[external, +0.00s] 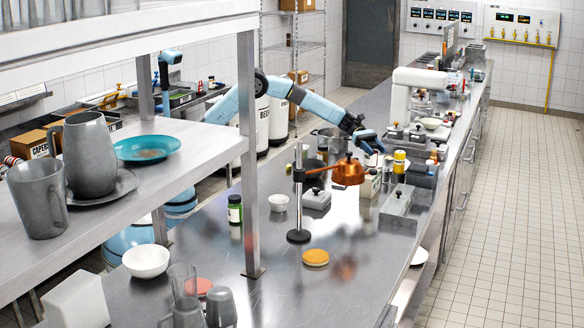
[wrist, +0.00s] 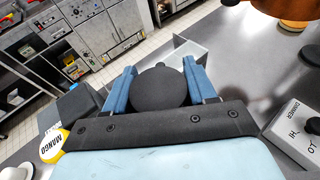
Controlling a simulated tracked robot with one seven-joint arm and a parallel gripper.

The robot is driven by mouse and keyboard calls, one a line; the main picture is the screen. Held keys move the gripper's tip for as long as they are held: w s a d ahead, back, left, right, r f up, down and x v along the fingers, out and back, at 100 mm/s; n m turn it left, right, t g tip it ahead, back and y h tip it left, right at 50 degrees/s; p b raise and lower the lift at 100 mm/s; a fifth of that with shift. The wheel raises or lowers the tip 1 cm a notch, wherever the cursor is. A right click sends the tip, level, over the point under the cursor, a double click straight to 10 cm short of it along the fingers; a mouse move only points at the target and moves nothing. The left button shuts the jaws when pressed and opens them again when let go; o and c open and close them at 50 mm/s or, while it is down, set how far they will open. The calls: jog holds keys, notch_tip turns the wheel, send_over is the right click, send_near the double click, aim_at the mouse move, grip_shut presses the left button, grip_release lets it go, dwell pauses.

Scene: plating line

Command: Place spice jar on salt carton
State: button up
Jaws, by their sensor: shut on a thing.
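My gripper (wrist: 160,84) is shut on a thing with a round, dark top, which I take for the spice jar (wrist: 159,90). Only its top shows between the two blue fingers in the wrist view. In the external view my gripper (external: 374,146) is over the right part of the counter, and the held jar cannot be made out clearly. A small cream carton (external: 369,186), perhaps the salt carton, stands on the counter below the gripper and right of the copper lamp. It cannot be made out in the wrist view. Whether the jar touches it I cannot tell.
A green-labelled jar (external: 235,211) stands left. The counter in front is mostly clear.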

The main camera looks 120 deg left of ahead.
aim_at(376, 158)
notch_tip(376, 158, down, 3)
jog(key=shift+w+f, duration=0.15)
jog(key=o, duration=1.2)
jog(key=shift+o, duration=0.2)
